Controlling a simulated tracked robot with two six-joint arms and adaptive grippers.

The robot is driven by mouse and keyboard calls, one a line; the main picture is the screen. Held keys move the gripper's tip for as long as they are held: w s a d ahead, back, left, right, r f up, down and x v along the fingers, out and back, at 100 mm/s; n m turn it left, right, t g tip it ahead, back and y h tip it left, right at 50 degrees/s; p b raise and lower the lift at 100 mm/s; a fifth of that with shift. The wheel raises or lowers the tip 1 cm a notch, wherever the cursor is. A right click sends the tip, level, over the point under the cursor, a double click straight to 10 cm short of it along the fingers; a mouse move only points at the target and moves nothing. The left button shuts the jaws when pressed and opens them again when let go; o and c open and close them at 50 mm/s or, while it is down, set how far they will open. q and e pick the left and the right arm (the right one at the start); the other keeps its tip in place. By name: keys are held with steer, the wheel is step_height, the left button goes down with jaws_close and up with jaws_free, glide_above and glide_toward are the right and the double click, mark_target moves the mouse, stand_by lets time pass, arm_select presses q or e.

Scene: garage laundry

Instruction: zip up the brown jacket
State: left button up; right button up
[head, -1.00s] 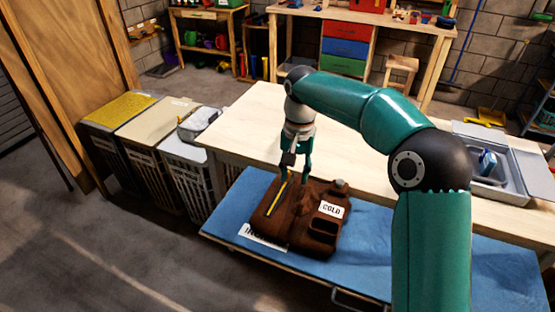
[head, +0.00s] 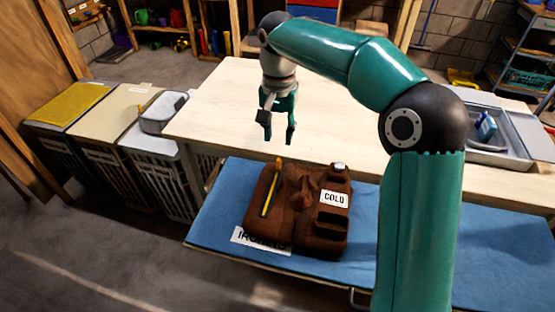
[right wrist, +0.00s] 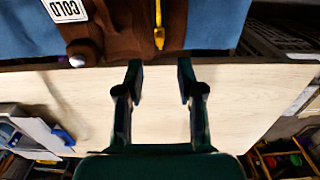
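The brown jacket (head: 290,235) lies on the blue ironing surface, with a white COLD tag (head: 334,199) on its right part. A yellow zip strip (head: 270,195) runs along its left part to the far edge. In the right wrist view the jacket (right wrist: 120,35) is at the top, with the strip's yellow end (right wrist: 158,36) near its edge. My right gripper (head: 277,137) is open and empty, raised beyond the jacket's far edge and apart from it. Its spread fingers show in the right wrist view (right wrist: 159,75) over the pale table. My left gripper is out of view.
A pale wooden table (head: 345,130) stands behind the blue ironing surface (head: 215,215) and is mostly clear. A grey tray (head: 470,140) with a blue and white item sits at its right. Several laundry bins (head: 120,110) stand at the left.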

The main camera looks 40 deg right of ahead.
mark_target(279, 159)
step_height(279, 159, down, 8)
steer(key=shift+f, duration=0.2)
jaws_close()
stand_by(0.4)
